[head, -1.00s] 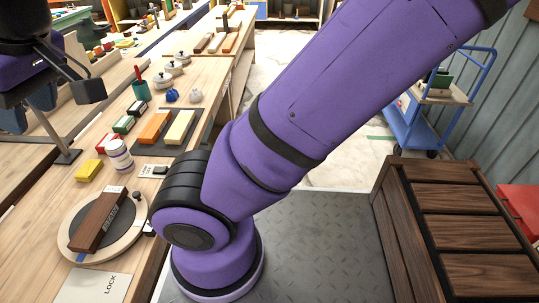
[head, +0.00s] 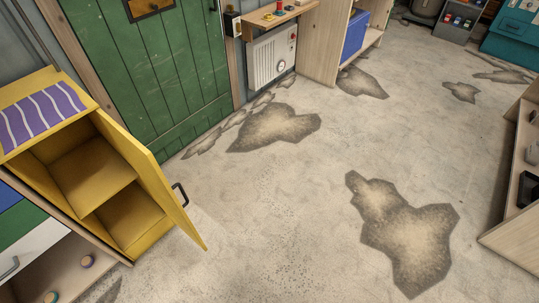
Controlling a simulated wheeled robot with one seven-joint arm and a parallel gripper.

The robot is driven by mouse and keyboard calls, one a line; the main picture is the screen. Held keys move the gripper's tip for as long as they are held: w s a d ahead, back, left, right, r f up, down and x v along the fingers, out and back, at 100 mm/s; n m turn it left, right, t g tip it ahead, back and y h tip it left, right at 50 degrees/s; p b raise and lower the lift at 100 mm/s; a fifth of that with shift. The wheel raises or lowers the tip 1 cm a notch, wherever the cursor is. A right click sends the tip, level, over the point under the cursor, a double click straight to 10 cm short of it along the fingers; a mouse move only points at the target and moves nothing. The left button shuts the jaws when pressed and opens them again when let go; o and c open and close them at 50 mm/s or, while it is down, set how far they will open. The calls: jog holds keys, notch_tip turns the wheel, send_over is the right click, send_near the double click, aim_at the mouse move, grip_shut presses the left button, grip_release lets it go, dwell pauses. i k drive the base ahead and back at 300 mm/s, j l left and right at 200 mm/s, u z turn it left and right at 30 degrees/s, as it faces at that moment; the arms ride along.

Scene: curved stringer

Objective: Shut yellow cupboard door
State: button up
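The yellow cupboard (head: 60,150) stands at the left of the head view, with a purple-and-white striped panel on its top. Its yellow door (head: 150,178) is hinged on the cupboard's right side and stands wide open, swung out to the right. A dark handle (head: 181,194) is on the door's outer face, near its free edge. The inside shows a shelf and looks empty. My gripper is not in the head view, and no part of my arm shows now.
A green plank door (head: 150,70) is in the wall behind the cupboard. A grey heater (head: 271,58) and a wooden cabinet (head: 333,40) stand further back. Drawers with a white front (head: 35,248) adjoin the cupboard at lower left. The stained concrete floor (head: 290,190) is open in the middle.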

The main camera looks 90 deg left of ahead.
aim_at(143, 161)
jog(key=i+j+u, duration=0.2)
jog(key=j+u, duration=0.25)
jog(key=i+j+u, duration=0.3)
jog(key=u, duration=0.15)
jog(key=i+j+u, duration=0.2)
jog(key=u, duration=0.25)
jog(key=i+u, duration=0.45)
jog(key=i+j+u, duration=0.1)
jog(key=u, duration=0.3)
jog(key=i+u, duration=0.55)
jog(key=u, duration=0.25)
jog(key=i+l+u, duration=0.1)
jog(key=u, duration=0.3)
jog(key=i+l+u, duration=0.2)
jog(key=u, duration=0.25)
jog(key=i+u, duration=0.2)
jog(key=u, duration=0.3)
jog(key=i+l+u, duration=0.15)
jog(key=u, duration=0.35)
jog(key=i+l+u, duration=0.15)
jog(key=u, duration=0.35)
jog(key=l+u, duration=0.35)
jog(key=u, duration=0.15)
jog(key=i+l+u, duration=0.15)
jog(key=l+u, duration=0.2)
jog(key=i+l+u, duration=0.1)
jog(key=l+u, duration=0.25)
jog(key=k+l+z, duration=0.15)
jog(key=z, duration=0.2)
jog(key=k+l+z, duration=0.3)
